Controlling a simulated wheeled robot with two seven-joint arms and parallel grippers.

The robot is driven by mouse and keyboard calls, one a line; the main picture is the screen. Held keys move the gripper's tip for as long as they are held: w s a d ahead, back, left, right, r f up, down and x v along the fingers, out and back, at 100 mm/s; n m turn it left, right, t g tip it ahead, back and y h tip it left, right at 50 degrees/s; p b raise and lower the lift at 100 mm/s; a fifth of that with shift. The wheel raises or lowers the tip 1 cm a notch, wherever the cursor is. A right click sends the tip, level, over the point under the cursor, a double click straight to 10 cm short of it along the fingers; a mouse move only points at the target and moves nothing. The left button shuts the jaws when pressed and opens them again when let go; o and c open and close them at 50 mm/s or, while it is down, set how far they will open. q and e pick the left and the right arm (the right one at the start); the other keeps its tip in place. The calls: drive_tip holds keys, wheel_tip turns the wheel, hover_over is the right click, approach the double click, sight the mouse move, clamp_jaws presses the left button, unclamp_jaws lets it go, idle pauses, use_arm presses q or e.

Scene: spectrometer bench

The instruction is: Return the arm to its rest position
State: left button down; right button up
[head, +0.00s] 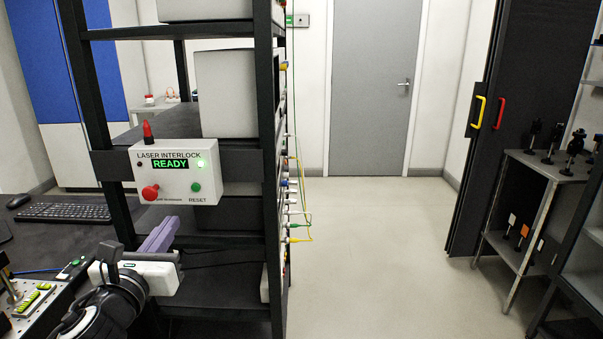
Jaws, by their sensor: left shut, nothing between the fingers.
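My left arm (105,305) comes in at the lower left. My left gripper (160,234) is shut and empty, with its purple-grey fingers pointing up and away. It shows just below the white laser interlock box (176,183) on the rack and looks apart from it. The box display reads READY and a green lamp on it is lit. It has a red button (150,193) and a green reset button (196,188). My right gripper is not in view.
The black equipment rack (268,130) stands close in front, with cables along its right side. A dark desk with a keyboard (66,212) and an instrument with green parts (38,297) lie at left. Open floor (385,240) leads to a grey door (372,90). A metal shelf (545,165) stands at right.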

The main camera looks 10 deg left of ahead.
use_arm(q)
drive_tip(key=s+d+f+n+g+h, duration=0.25)
drive_tip(key=f+n, duration=0.35)
drive_tip(key=f, duration=0.5)
drive_tip(key=s+d+f+n+g+h, duration=0.15)
drive_tip(key=s+d+f+n, duration=0.35)
drive_tip(key=f, duration=0.6)
drive_tip(key=s+d+f+n+g+h, duration=0.1)
drive_tip(key=s+d+f+n+g, duration=0.1)
drive_tip(key=s+d+f+n, duration=0.4)
drive_tip(key=s+d+f+n+g+h, duration=0.1)
drive_tip(key=s+d+f+n+g, duration=0.2)
drive_tip(key=s+f+n, duration=0.9)
drive_tip(key=d+n, duration=0.2)
drive_tip(key=shift+d+f+n, duration=0.35)
drive_tip(key=shift+n, duration=0.05)
drive_tip(key=shift+a, duration=0.1)
